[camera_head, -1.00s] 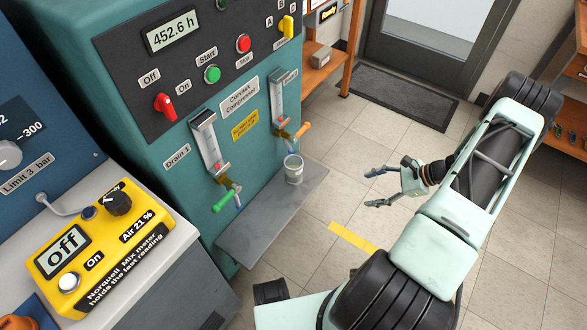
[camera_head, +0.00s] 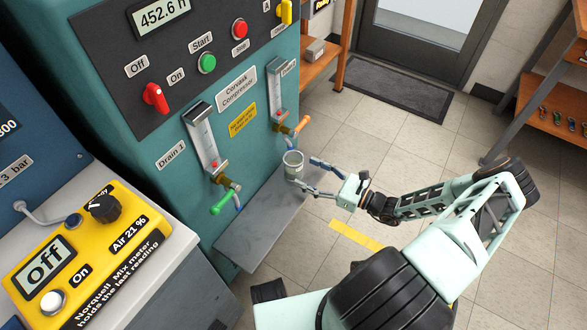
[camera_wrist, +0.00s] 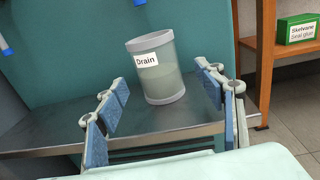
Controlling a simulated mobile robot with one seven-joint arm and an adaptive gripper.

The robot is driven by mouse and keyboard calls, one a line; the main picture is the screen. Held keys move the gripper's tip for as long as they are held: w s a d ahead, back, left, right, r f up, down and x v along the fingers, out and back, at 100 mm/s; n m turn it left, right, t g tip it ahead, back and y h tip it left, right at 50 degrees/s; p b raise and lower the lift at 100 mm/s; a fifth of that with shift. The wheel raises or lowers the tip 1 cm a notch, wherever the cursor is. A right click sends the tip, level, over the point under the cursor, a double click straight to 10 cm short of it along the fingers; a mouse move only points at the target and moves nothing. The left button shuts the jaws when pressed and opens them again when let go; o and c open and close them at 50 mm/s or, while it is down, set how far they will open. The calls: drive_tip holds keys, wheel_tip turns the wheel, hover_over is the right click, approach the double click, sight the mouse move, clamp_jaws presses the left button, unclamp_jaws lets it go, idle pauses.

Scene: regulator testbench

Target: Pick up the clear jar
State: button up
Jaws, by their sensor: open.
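The clear jar (camera_wrist: 158,82) stands on the metal shelf of the teal compressor. It bears a "Drain" label and seems to hold cloudy liquid. In the wrist view it is centred a little beyond my open fingers and looks tilted with the camera. In the head view the jar (camera_head: 293,166) stands upright below the orange-handled drain tap. My gripper (camera_head: 306,174) is open, with its fingertips reaching to the jar from the right. In the wrist view my gripper (camera_wrist: 162,98) has one blue-padded finger on each side, and I cannot tell whether either touches the jar.
The metal shelf (camera_head: 250,235) is otherwise bare. The green-handled tap (camera_head: 223,202) and the orange-handled tap (camera_head: 301,124) stick out above it. A yellow mix meter (camera_head: 85,255) sits at the left. A green box (camera_wrist: 297,29) stands on a wooden shelf at the right.

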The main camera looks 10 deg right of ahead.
sight(301, 168)
drive_tip(key=b+x, duration=0.1)
drive_tip(key=x, duration=0.4)
drive_tip(key=shift+w+a, duration=0.1)
drive_tip(key=shift+a, duration=0.3)
drive_tip(key=c, duration=1.4)
drive_tip(key=shift+r, duration=0.1)
drive_tip(key=shift+r, duration=0.65)
drive_tip(key=p+v, duration=0.3)
drive_tip(key=v, duration=1.5)
